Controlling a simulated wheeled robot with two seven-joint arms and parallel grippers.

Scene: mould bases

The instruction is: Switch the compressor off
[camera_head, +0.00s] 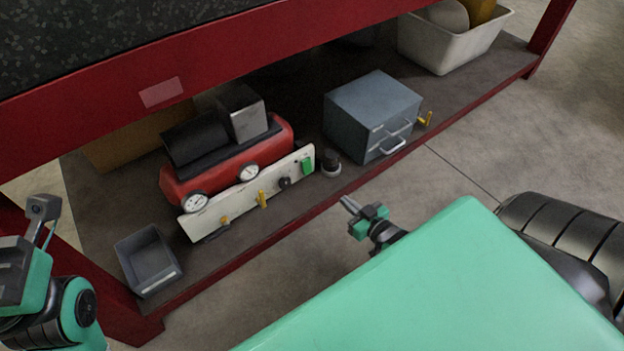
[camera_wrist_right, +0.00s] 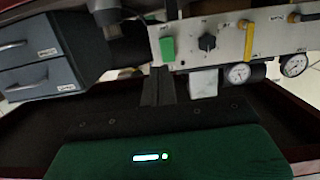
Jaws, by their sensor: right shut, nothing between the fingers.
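The compressor (camera_head: 222,169) is red with a black motor and a cream front panel (camera_head: 240,199). It stands on the lower shelf. A green switch (camera_head: 307,166) sits at the panel's right end, beside a black knob (camera_head: 284,183). In the right wrist view the green switch (camera_wrist_right: 167,48) and black knob (camera_wrist_right: 207,43) appear on the panel, upside down. My right gripper (camera_head: 347,203) is shut and empty, in front of the shelf edge, apart from the panel. Its fingers (camera_wrist_right: 159,72) point towards the switch. My left gripper (camera_head: 42,208) is at the left edge; its jaws are unclear.
A grey-blue drawer box (camera_head: 371,113) stands right of the compressor, with a small dark round object (camera_head: 331,164) between them. A grey bin (camera_head: 148,261) lies to the left. A white tub (camera_head: 440,50) is at the back right. The red bench beam (camera_head: 200,75) hangs above.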

